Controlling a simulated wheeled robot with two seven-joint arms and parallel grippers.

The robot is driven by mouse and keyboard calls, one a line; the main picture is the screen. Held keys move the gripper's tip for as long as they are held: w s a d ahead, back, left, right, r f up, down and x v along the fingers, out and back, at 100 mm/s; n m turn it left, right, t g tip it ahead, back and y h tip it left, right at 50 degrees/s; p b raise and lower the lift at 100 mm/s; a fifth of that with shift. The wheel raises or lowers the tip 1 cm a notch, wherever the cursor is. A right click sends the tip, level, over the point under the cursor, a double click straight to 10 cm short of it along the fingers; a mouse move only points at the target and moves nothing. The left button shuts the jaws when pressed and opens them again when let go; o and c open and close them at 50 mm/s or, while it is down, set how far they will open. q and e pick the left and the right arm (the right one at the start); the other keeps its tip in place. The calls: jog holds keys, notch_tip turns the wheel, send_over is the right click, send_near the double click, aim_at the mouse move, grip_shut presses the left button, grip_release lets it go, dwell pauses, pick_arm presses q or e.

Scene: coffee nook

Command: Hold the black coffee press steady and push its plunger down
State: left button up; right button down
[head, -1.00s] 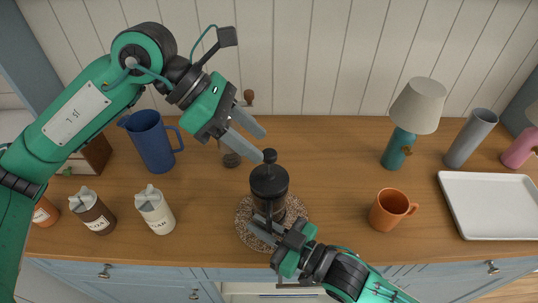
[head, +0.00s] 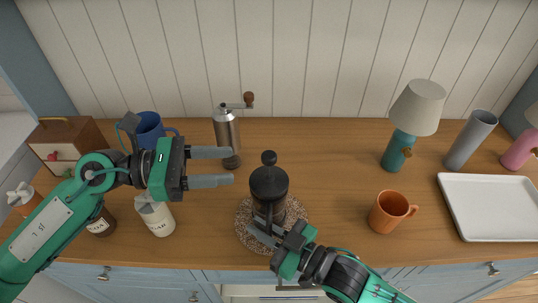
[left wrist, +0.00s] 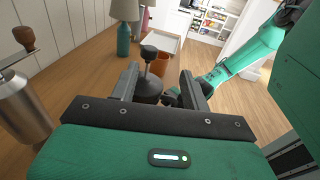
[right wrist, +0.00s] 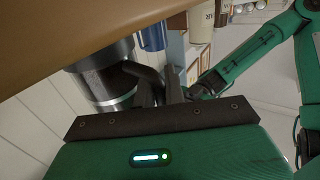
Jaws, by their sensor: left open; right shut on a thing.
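The black coffee press (head: 269,188) stands upright on a round patterned mat (head: 243,236) at the counter's front middle. Its plunger knob (head: 269,157) stands up a little above the lid. My right gripper (head: 262,232) is shut on the press handle, low on its front side; the right wrist view shows the handle (right wrist: 150,78) between the fingers. My left gripper (head: 232,167) is open and empty, left of the press at about knob height in the picture, fingers pointing right. The left wrist view shows the knob (left wrist: 149,52) between and beyond its fingers, not touched.
A steel grinder (head: 227,137) stands behind my left gripper. A blue jug (head: 150,131) and a white canister (head: 157,217) stand left, near my left arm. An orange mug (head: 388,212), a teal lamp (head: 396,150) and a white tray (head: 490,206) are right. Counter between press and mug is clear.

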aim_at(269, 154)
pick_arm(q)
jog(key=w+d+t, duration=0.1)
jog(key=d, duration=0.2)
jog(key=w+d+f, duration=0.1)
jog(key=d, duration=0.2)
jog(key=w+d+n+t, duration=0.1)
jog(key=d, duration=0.2)
jog(key=shift+d+f+t, duration=0.1)
jog(key=shift+f+t, duration=0.05)
jog(key=shift+t, duration=0.15)
dwell(0.5)
jog(key=shift+f, duration=0.1)
grip_shut()
